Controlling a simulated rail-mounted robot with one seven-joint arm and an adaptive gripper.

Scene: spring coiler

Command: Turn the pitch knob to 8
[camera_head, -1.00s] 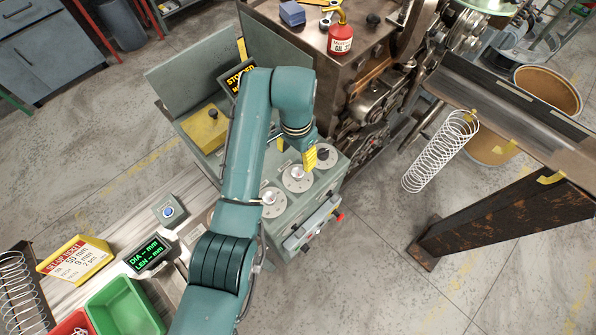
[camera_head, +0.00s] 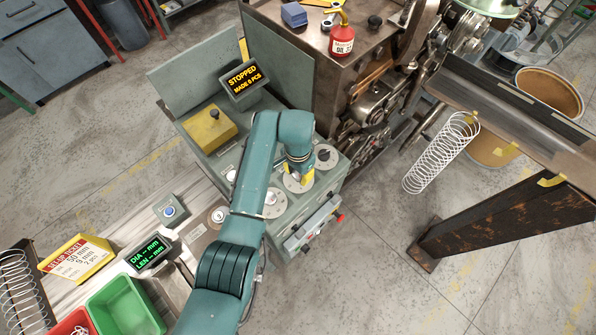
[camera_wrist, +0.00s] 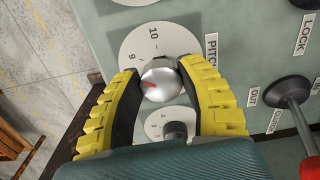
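The pitch knob (camera_wrist: 161,80) is a round silver knob with a red mark, at the middle of a pale dial marked PITCH in the wrist view. The dial (camera_wrist: 158,38) shows 10 at the top and 9 at upper left. The red mark points left, below the 9; the numeral there is hidden by the left finger. My gripper (camera_wrist: 160,73) has its yellow-and-black fingers on both sides of the knob, close to its edges. I cannot tell whether they press on it. In the head view my gripper (camera_head: 299,182) is down at the middle dial of the green cabinet.
Another dial (camera_wrist: 175,128) sits close below, partly hidden by my gripper. A lever (camera_wrist: 296,98) stands to the right. The display (camera_head: 243,80) reads STOPPED, MADE 0 PCS. Further dials (camera_head: 271,203) and (camera_head: 326,156) flank the middle one.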

